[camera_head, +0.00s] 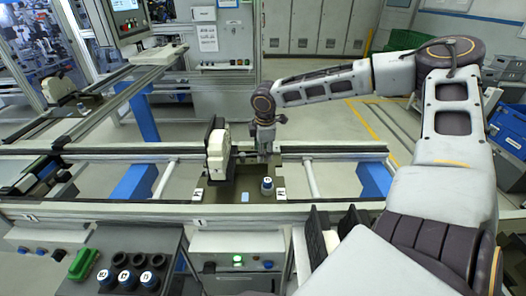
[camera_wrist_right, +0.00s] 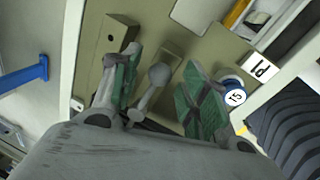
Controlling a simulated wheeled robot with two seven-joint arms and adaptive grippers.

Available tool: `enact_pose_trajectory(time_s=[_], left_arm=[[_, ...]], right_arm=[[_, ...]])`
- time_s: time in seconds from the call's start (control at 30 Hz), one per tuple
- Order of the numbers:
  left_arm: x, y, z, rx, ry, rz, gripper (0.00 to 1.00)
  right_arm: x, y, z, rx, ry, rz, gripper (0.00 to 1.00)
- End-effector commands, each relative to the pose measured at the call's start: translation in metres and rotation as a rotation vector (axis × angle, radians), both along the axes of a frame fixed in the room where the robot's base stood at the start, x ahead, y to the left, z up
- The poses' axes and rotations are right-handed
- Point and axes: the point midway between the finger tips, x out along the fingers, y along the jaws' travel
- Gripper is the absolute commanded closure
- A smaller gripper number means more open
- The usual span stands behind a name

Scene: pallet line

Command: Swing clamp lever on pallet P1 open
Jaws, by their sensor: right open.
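Pallet P1 (camera_head: 224,200) is an olive plate on the rail line in the head view; the wrist view shows its plate (camera_wrist_right: 205,45) and a P1 label (camera_wrist_right: 260,67). The clamp lever (camera_wrist_right: 158,76), a grey rod with a ball end, stands over the plate in the wrist view. My right gripper (camera_head: 265,146) hangs above the pallet's back right part. In the wrist view my right gripper (camera_wrist_right: 163,66) is open, its green-padded fingers on either side of the lever, with gaps on both sides. The lever's base is partly hidden by the gripper.
A white and black block (camera_head: 217,150) stands on the pallet left of my right gripper. A white-capped cylinder (camera_head: 267,186) stands at the pallet's front right and beside the right finger in the wrist view (camera_wrist_right: 235,96).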

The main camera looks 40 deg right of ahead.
Motion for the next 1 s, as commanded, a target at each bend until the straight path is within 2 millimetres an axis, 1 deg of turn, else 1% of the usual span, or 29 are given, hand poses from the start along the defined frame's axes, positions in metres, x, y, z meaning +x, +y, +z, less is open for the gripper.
enact_pose_trajectory(time_s=[0.33,0.37,0.6,0.7,1.0], left_arm=[[-0.0025,0.0005,-0.0002,0.001,0.003,0.000,0.60],[-0.0029,0.0004,-0.0002,0.001,0.003,0.000,0.60],[-0.0049,0.0004,-0.0003,0.000,0.005,0.000,0.60],[-0.0049,0.0004,-0.0003,0.000,0.005,0.000,0.60],[-0.0046,0.0001,-0.0002,0.000,0.005,0.000,0.60]], right_arm=[[0.0003,-0.0003,-0.0016,0.000,0.000,0.000,0.56],[0.0003,-0.0003,-0.0016,0.000,0.000,0.000,0.58],[0.0003,-0.0003,-0.0015,0.000,0.000,0.000,0.89],[0.0003,-0.0003,-0.0015,0.000,0.000,0.000,1.00],[0.0001,-0.0001,-0.0014,0.000,0.000,-0.002,1.00]])
